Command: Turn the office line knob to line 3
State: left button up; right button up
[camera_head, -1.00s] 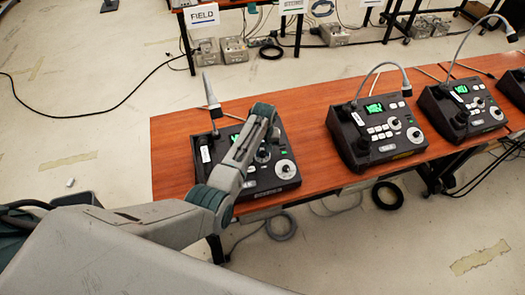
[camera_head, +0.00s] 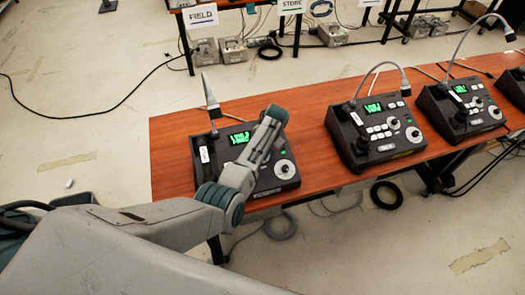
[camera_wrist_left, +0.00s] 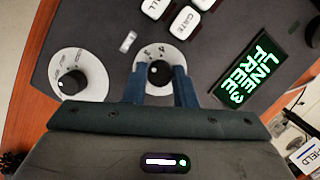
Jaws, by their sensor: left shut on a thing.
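The leftmost paging phone (camera_head: 207,172) stands on the wooden table, partly covered by my left arm. In the left wrist view, my left gripper (camera_wrist_left: 160,84) is shut on the small black line knob (camera_wrist_left: 160,73), one blue finger on each side. The knob sits on a white dial plate (camera_wrist_left: 160,52) with small marks, partly hidden by the fingers. The phone's green display (camera_wrist_left: 251,70) reads "LINE 3 FREE". Another black knob (camera_wrist_left: 73,82) on a larger white dial is to the left, untouched. In the head view, the fingertips are hidden behind my wrist.
More paging phones stand along the table (camera_head: 170,140), including one to the right (camera_head: 350,150) with a gooseneck microphone. The phone under my gripper has its own microphone (camera_head: 210,100). White buttons (camera_wrist_left: 185,22) lie near the line knob. Signs and boxes are behind.

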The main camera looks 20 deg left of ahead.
aim_at(270, 159)
pick_arm(q)
jog(key=shift+w+r+m, duration=0.1)
jog(key=shift+r+m, duration=0.05)
jog(key=shift+m, duration=0.45)
jog(key=o, duration=1)
jog(key=shift+d, duration=0.1)
jog(key=b+v, duration=0.3)
jog(key=v, duration=0.7)
jog(key=shift+r, duration=0.4)
jog(key=shift+s+d+f, duration=0.1)
jog(key=shift+s+d, duration=0.1)
